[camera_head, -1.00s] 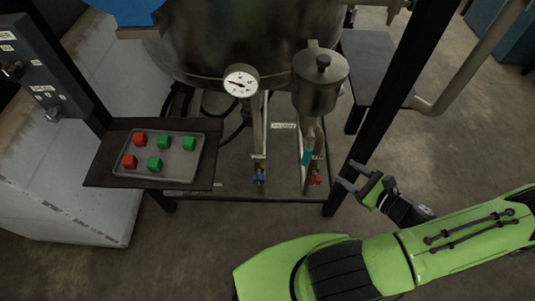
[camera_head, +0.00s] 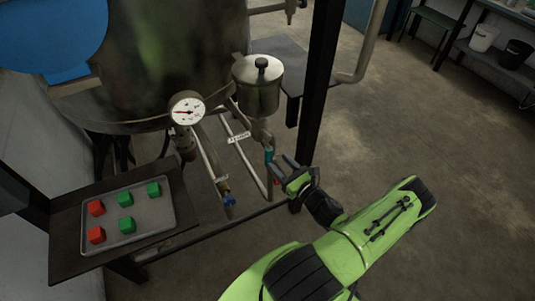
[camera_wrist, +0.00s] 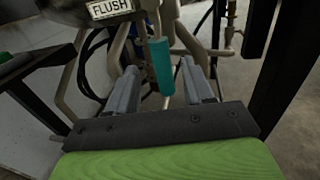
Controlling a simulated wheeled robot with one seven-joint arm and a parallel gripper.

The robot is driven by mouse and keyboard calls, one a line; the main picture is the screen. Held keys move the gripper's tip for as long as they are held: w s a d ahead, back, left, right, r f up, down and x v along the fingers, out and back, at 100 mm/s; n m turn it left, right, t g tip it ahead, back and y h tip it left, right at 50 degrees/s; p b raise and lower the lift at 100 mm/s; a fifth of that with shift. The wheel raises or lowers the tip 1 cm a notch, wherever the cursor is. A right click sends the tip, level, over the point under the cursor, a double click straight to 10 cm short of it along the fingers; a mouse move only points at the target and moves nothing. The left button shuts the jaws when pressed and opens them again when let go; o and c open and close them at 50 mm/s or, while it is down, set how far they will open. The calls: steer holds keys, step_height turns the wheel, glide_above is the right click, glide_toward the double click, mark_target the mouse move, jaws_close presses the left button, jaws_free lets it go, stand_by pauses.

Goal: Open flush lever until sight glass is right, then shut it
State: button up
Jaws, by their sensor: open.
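The flush lever has a teal sleeve and hangs down in the wrist view (camera_wrist: 161,66), just ahead of and between my open fingers. In the head view the teal lever (camera_head: 269,155) shows small below the metal pot. My gripper (camera_head: 284,168) is open and empty beside it; its fingertips also show in the wrist view (camera_wrist: 160,75). I cannot tell whether either finger touches the lever. A "FLUSH" label (camera_wrist: 110,9) is above left of the lever in the wrist view. I cannot make out a sight glass.
A round gauge (camera_head: 187,108) and a lidded metal pot (camera_head: 258,84) stand at the tank. A blue-handled valve (camera_head: 229,199) is below the gauge. A tray (camera_head: 150,228) with red and green blocks is at left. A black post (camera_head: 318,95) stands close right of my gripper.

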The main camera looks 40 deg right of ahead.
mark_target(271, 155)
steer(key=w, duration=0.6)
steer(key=shift+w+d+b, duration=0.3)
steer(key=shift+w+b, duration=0.05)
jaws_close()
